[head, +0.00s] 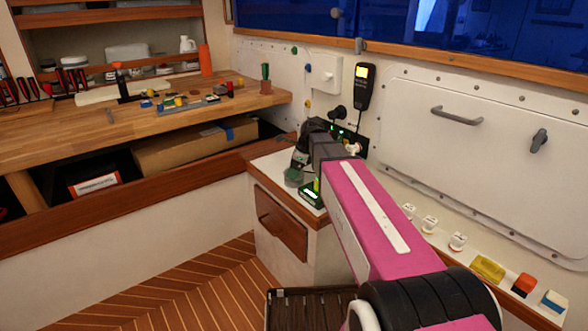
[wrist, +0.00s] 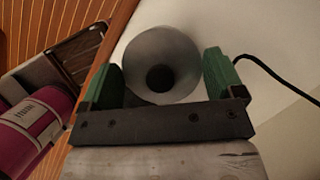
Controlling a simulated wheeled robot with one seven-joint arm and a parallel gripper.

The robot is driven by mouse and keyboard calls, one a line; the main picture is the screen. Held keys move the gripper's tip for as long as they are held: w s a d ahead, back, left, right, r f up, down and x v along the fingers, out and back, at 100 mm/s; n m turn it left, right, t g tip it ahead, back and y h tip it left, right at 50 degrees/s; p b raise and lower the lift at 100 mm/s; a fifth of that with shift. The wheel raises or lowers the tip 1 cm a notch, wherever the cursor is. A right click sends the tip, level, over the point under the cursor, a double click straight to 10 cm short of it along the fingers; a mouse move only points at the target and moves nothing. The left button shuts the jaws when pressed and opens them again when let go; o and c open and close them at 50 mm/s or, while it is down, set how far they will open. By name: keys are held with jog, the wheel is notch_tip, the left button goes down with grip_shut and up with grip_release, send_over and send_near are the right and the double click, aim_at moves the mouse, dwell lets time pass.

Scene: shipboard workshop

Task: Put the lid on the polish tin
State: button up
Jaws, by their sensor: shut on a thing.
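My gripper (wrist: 163,79) shows in the wrist view with its two green finger pads on either side of a round grey piece. I take this piece to be the lid (wrist: 182,62); it has a dark round spot at its middle. The gripper is shut on it. In the head view my gripper (head: 293,176) is over the white top of the corner cabinet, at the end of my arm. The lid is too small or hidden to make out there. I cannot pick out the polish tin in either view; my arm, gripper or the lid may hide it.
A black cable (wrist: 275,75) runs at the right in the wrist view. The wooden workbench (head: 60,128) at left holds tools. A handset (head: 363,87) hangs on the wall.

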jog(key=shift+f, duration=0.6)
dwell(0.7)
jog(key=o, duration=0.7)
jog(key=v, duration=1)
jog(key=shift+r, duration=0.4)
jog(key=shift+s+d, duration=0.1)
